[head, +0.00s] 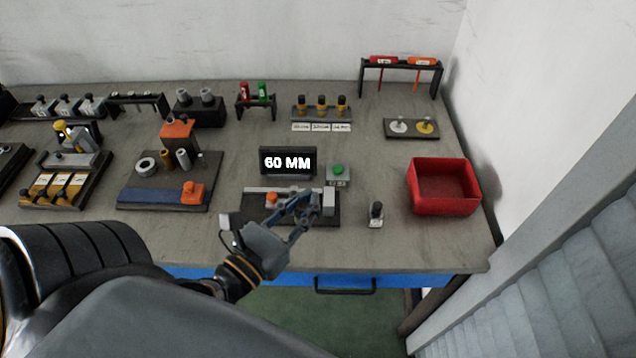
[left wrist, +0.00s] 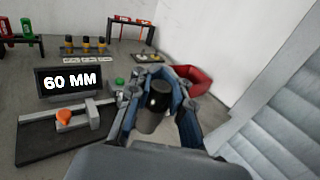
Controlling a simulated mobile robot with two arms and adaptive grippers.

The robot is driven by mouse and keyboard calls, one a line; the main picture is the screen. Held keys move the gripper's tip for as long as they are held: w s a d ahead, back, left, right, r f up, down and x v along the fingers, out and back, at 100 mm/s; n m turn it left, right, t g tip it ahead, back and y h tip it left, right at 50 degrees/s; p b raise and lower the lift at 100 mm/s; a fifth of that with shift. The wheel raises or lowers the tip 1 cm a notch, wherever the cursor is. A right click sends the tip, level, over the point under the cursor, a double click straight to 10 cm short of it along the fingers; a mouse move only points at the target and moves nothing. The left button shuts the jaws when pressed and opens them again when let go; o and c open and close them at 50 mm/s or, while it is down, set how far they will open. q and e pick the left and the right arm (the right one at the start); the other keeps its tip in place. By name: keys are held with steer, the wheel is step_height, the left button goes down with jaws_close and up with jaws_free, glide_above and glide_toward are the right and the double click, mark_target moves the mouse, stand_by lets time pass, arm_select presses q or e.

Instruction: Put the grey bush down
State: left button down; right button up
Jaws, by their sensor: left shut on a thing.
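My right gripper is not in view.
A small dark-topped piece (head: 376,211) stands on the bench right of the gripper. A red bin (head: 443,205) is further right. A green button box (head: 338,175) sits beside the display. A board with several parts (head: 135,193) lies left. Bare bench surrounds the small piece.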

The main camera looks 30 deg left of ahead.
arm_select(q)
steer(key=w+a+f+b, duration=0.1)
steer(key=w+a+f, duration=0.1)
steer(key=w+f, duration=0.1)
steer(key=w+a+f+b, duration=0.1)
steer(key=w+a+f, duration=0.1)
steer(key=w+f, duration=0.1)
steer(key=w+a+f+b, duration=0.1)
steer(key=w+a+f, duration=0.1)
steer(key=w+f, duration=0.1)
steer(key=shift+w, duration=0.85)
step_height(320, 180, down, 4)
steer(key=shift+w+a+r+b, duration=0.15)
steer(key=shift+r+b, duration=0.1)
steer(key=shift+b, duration=0.95)
steer(key=shift+r, duration=0.15)
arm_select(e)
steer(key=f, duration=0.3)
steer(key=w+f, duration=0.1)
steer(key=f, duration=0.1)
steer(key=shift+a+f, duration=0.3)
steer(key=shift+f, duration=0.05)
